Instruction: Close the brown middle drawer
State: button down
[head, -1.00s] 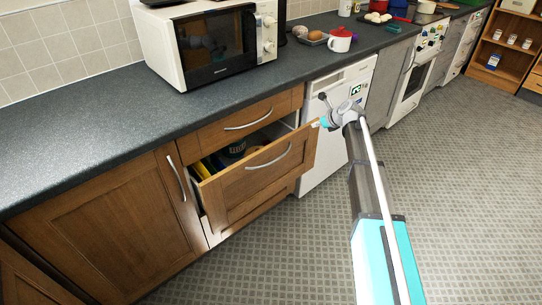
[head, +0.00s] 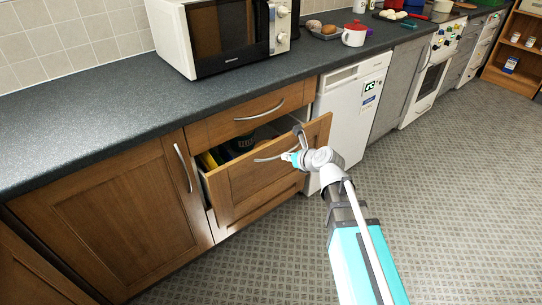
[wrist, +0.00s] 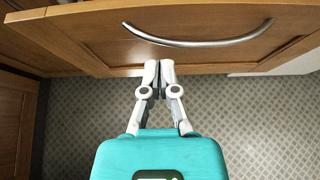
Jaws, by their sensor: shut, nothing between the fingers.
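The brown middle drawer (head: 250,185) stands pulled out from the cabinet in the head view. Its wooden front has a curved metal handle, partly covered by my arm, and dark and yellow items show inside. My gripper (head: 284,156) is at the right half of the drawer front, near the handle. In the wrist view the drawer front (wrist: 85,38) fills the top, with the handle (wrist: 200,42) across it. My gripper's white fingers (wrist: 159,66) are together and empty, close to the front below the handle. I cannot tell whether they touch it.
A shut drawer (head: 235,120) is above, under the dark worktop (head: 90,125). A shut cupboard door (head: 110,215) is on the left and a white appliance (head: 350,110) on the right. A microwave (head: 215,35) stands on the worktop. The patterned floor (head: 450,200) is clear.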

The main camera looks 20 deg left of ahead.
aim_at(266, 153)
jog(key=shift+w+f, duration=0.1)
jog(key=b+x, duration=0.5)
jog(key=x, duration=0.4)
jog(key=shift+w+a+f, duration=0.15)
jog(key=shift+w+a, duration=0.05)
jog(key=shift+a, duration=0.1)
dwell(0.4)
jog(key=w+a, duration=0.7)
jog(key=a, duration=0.2)
jog(key=shift+a, duration=0.4)
jog(key=shift+w, duration=0.15)
